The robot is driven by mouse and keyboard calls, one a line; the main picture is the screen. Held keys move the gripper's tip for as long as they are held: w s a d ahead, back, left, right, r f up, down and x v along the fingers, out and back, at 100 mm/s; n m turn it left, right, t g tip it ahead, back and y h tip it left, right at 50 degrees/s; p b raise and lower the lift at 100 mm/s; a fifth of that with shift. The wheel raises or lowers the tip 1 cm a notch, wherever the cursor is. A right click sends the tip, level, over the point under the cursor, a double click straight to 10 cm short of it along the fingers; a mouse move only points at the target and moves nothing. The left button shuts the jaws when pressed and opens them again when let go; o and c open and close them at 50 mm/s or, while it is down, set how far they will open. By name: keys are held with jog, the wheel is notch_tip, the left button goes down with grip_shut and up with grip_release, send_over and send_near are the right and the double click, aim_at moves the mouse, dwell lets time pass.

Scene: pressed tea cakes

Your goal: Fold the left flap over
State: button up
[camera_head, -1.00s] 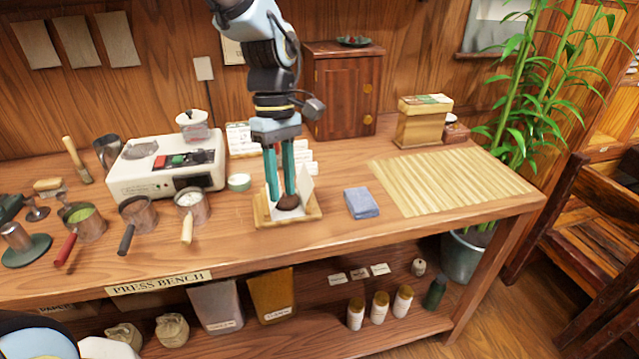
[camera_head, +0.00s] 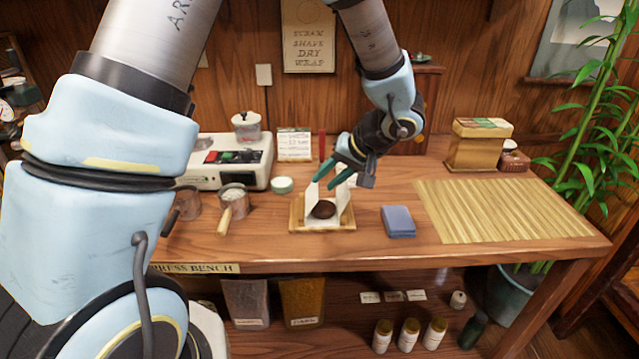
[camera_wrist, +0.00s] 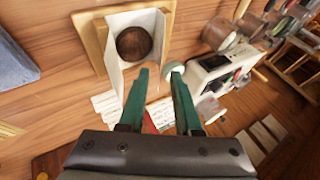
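A dark round tea cake (camera_head: 323,209) sits on white paper on a small wooden tray (camera_head: 350,228). The left flap (camera_head: 311,198) and the right flap (camera_head: 345,204) stand up beside the cake, which is uncovered. My gripper (camera_head: 325,181) is tilted, its green fingers reaching down-left to near the left flap's top. In the wrist view my gripper (camera_wrist: 160,70) is open, with a gap between the fingertips. The left flap (camera_wrist: 160,38) stands at the cake's right there, its near edge close to the gap; I cannot tell if they touch. The cake (camera_wrist: 134,43) shows clearly.
A blue folded cloth (camera_head: 398,221) lies right of the tray, and a slatted bamboo mat (camera_head: 505,212) lies beyond it. My arm covers the left foreground.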

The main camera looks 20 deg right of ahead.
aim_at(317, 187)
jog(key=shift+p+x, duration=0.4)
jog(key=shift+x, duration=1.8)
jog(key=shift+c, duration=0.2)
grip_shut()
